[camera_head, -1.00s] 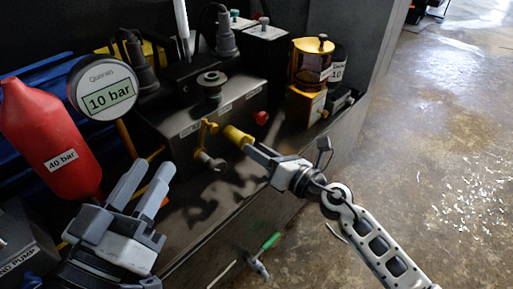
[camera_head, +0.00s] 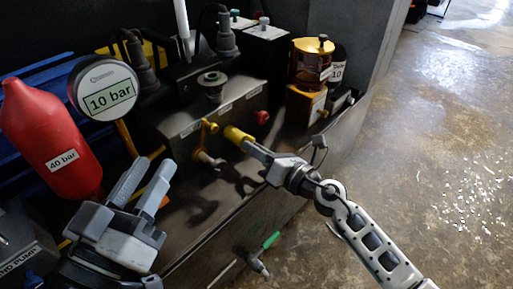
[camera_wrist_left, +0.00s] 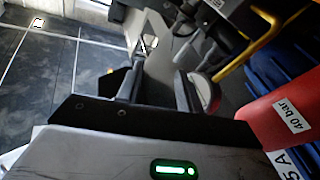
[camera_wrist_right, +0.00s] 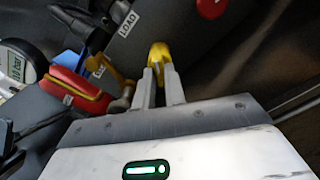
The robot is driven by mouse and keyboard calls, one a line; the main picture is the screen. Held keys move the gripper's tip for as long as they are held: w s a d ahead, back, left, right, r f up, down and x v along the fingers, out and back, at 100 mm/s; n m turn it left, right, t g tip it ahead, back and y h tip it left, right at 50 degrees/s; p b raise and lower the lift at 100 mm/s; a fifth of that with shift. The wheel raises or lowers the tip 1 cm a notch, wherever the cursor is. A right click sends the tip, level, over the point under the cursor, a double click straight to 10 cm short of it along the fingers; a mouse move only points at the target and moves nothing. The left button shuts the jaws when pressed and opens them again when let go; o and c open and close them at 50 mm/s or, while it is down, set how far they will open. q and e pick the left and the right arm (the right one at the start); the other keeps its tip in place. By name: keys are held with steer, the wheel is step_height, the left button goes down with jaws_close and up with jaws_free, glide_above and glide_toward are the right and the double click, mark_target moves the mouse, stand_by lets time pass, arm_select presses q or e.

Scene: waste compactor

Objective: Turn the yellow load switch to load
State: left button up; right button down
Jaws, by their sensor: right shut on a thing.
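The yellow load switch (camera_head: 235,134) sticks out from the front of the dark machine panel, below a row of white labels. My right gripper (camera_head: 248,145) reaches it from the right and is shut on it. In the right wrist view, the yellow switch (camera_wrist_right: 159,53) sits between the two fingertips, near a label that reads LOAD (camera_wrist_right: 128,24). The gripper hides part of the switch. My left gripper (camera_head: 155,168) is at the lower left, away from the switch, with its fingers apart and nothing between them.
A yellow-handled valve (camera_head: 206,130) is just left of the switch, and a red knob (camera_head: 262,117) is to its right. A red 40 bar bottle (camera_head: 48,140) and a 10 bar gauge (camera_head: 104,90) stand at the left. A green-handled valve (camera_head: 270,240) is below.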

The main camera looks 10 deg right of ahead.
steer(key=m+p, duration=0.2)
steer(key=shift+r+m, duration=0.15)
steer(key=shift+m, duration=0.25)
steer(key=shift+m+p, duration=0.3)
steer(key=shift+m, duration=0.1)
steer(key=m+p, duration=0.2)
steer(key=m, duration=0.1)
steer(key=shift+m, duration=0.3)
steer(key=m+p, duration=0.1)
steer(key=m, duration=0.1)
steer(key=shift+m+p, duration=0.3)
steer(key=shift+p, duration=0.1)
arm_select(q)
step_height(320, 180, down, 6)
steer(key=s+g+y, duration=0.2)
steer(key=g+y, duration=0.1)
steer(key=shift+s+a+r+n+g+p, duration=0.2)
steer(key=shift+a+n+g+p, duration=0.1)
steer(key=shift+g, duration=0.1)
arm_select(e)
steer(key=shift+m, duration=0.6)
steer(key=c, duration=1.5)
jaws_free()
steer(key=shift+o, duration=0.2)
steer(key=shift+s+d, duration=0.1)
